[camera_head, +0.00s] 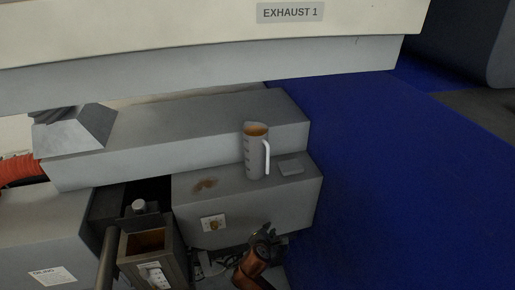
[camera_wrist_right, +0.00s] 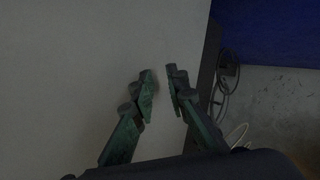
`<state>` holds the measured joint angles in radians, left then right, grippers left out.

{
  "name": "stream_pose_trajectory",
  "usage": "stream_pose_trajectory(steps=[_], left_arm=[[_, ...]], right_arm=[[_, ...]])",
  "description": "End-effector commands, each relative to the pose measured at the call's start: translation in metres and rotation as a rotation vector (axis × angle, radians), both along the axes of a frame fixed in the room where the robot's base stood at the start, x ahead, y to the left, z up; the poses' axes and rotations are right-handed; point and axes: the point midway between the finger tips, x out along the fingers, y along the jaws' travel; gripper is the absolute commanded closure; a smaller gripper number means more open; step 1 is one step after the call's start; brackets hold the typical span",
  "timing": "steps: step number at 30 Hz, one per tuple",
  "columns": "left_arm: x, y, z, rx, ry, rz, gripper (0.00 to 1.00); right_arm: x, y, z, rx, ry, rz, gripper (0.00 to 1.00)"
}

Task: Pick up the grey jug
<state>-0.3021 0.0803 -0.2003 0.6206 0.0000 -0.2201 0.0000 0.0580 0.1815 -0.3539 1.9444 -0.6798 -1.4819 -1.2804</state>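The grey jug (camera_head: 255,160) stands upright on the lower grey machine ledge (camera_head: 232,187), with its white handle toward the right and brownish contents showing at the top. My right gripper (camera_head: 264,236) is below the jug in the head view, in front of the ledge's front face and apart from the jug. In the right wrist view the right gripper's two green-black fingers (camera_wrist_right: 161,80) stand apart with nothing between them, facing a plain grey surface. The jug does not show in the wrist view. My left gripper is not in view.
A higher grey step (camera_head: 190,135) rises behind. An open box (camera_head: 150,243) stands at lower left. Blue floor (camera_head: 400,180) is clear at right.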

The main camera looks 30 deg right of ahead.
Motion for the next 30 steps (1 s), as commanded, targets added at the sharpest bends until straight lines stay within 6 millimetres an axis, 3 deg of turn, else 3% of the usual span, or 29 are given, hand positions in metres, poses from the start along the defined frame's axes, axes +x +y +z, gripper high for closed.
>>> stream_pose_trajectory(steps=[1, 6, 18, 23, 30], left_arm=[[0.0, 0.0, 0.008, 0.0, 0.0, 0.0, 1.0], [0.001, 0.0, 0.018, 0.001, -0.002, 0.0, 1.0], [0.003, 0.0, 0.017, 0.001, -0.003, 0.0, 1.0], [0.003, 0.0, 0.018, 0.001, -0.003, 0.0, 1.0], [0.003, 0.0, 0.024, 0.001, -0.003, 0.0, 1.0]], right_arm=[[-0.003, 0.0, 0.038, -0.037, -0.016, 0.005, 0.86], [-0.008, 0.0, 0.132, -0.229, -0.009, 0.038, 0.86], [0.023, 0.031, 0.273, -0.821, 0.139, 0.11, 0.86], [0.026, 0.036, 0.298, -0.929, 0.18, 0.102, 0.86], [0.04, 0.018, 0.301, -0.94, 0.187, 0.101, 0.86]])
